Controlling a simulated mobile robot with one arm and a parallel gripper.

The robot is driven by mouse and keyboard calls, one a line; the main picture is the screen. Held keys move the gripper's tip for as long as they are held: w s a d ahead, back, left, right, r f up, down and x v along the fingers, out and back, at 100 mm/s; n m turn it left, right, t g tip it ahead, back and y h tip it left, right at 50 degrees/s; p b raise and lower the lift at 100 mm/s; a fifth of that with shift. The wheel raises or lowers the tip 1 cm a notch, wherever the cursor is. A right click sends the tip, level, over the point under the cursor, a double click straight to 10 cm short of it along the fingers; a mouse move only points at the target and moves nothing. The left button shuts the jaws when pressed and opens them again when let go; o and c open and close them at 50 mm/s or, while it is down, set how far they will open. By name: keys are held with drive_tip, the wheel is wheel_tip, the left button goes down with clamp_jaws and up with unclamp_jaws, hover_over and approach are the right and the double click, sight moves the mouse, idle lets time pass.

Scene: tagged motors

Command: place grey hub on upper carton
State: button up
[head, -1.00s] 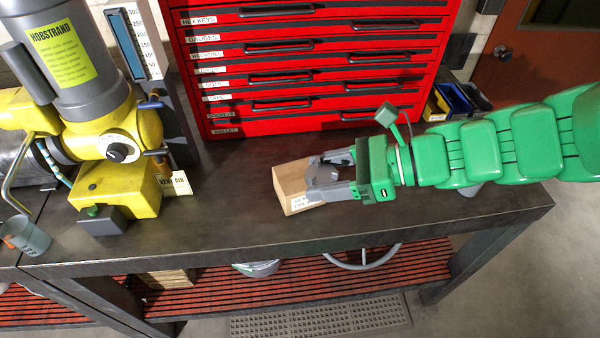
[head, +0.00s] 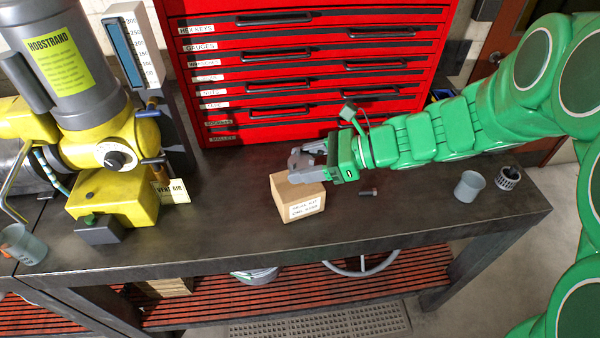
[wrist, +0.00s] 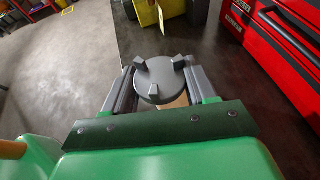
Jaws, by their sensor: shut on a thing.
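The upper carton (head: 302,204) is a small tan box with a white label, standing on the dark bench top. My gripper (head: 308,161) is at the carton's back right, reaching in from the right. It is shut on the grey hub (head: 298,160), whose grey shape shows between the fingers, appearing above the carton's far edge. In the wrist view the hub (wrist: 160,80) is a round grey disc with several short lugs, between the two fingers (wrist: 160,76). A bit of tan shows just below it. Whether the hub touches the carton I cannot tell.
A red drawer cabinet (head: 300,75) stands close behind. A yellow and grey machine (head: 110,150) is at left. A dark bolt (head: 368,192), a grey cup (head: 469,186) and a slotted dark-and-white part (head: 509,178) are at right. A brown box (head: 165,283) sits on the lower shelf.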

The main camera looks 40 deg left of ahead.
sight(300, 165)
drive_tip(key=shift+w+a+f, duration=0.35)
drive_tip(key=shift+a+f, duration=0.1)
drive_tip(key=shift+f, duration=0.2)
drive_tip(key=shift+w+a+f, duration=0.3)
drive_tip(key=shift+a+f, duration=0.15)
drive_tip(key=shift+f, duration=0.25)
drive_tip(key=shift+w+a+f, duration=0.35)
drive_tip(key=shift+a+f, duration=0.1)
drive_tip(key=shift+f, duration=1.8)
drive_tip(key=shift+f, duration=0.1)
drive_tip(key=o, duration=1.3)
drive_tip(key=shift+w+d+r, duration=0.2)
drive_tip(key=shift+w+r, duration=0.05)
drive_tip(key=v, duration=1.1)
drive_tip(key=shift+d, duration=0.15)
